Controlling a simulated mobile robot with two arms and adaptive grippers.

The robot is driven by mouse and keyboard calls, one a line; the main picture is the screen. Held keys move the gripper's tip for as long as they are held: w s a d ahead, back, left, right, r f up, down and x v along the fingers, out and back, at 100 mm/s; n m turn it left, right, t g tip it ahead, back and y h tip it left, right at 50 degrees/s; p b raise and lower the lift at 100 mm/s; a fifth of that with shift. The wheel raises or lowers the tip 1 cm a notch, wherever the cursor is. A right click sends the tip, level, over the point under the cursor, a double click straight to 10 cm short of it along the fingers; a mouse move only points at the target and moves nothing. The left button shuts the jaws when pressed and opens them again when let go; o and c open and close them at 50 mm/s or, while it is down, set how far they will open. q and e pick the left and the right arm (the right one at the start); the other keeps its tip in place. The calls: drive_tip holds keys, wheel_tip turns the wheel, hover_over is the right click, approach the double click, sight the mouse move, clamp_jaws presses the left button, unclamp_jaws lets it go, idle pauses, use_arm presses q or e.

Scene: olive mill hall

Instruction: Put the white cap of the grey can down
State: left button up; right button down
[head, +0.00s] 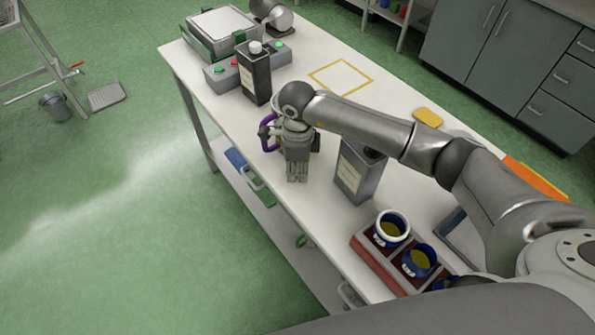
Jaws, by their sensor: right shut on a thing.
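The grey can (360,172) stands upright on the white table, right of my right gripper and partly behind my right arm. No white cap shows on the visible part of its top, where a dark spot can be seen. My right gripper (297,178) points down over the table near its left edge, left of the grey can and apart from it. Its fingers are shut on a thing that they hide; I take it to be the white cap. I cannot tell how high it is above the table. My left gripper is not in view.
A dark can (256,78) with a white top stands farther back by a button box (222,75). A purple ring-shaped thing (267,132) is close behind the gripper. A red rack (373,262) with cups stands in front. A yellow outlined square (341,77) on the table is empty.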

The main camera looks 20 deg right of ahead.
wheel_tip(320, 180, down, 2)
drive_tip(key=shift+s+p, duration=0.1)
drive_tip(key=shift+p, duration=0.35)
drive_tip(key=shift+f, duration=0.2)
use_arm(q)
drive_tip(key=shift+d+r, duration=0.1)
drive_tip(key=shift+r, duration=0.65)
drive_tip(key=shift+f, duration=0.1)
use_arm(e)
drive_tip(key=shift+f, duration=0.1)
drive_tip(key=shift+f+b, duration=0.15)
drive_tip(key=shift+b, duration=0.2)
drive_tip(key=c, duration=1.2)
unclamp_jaws()
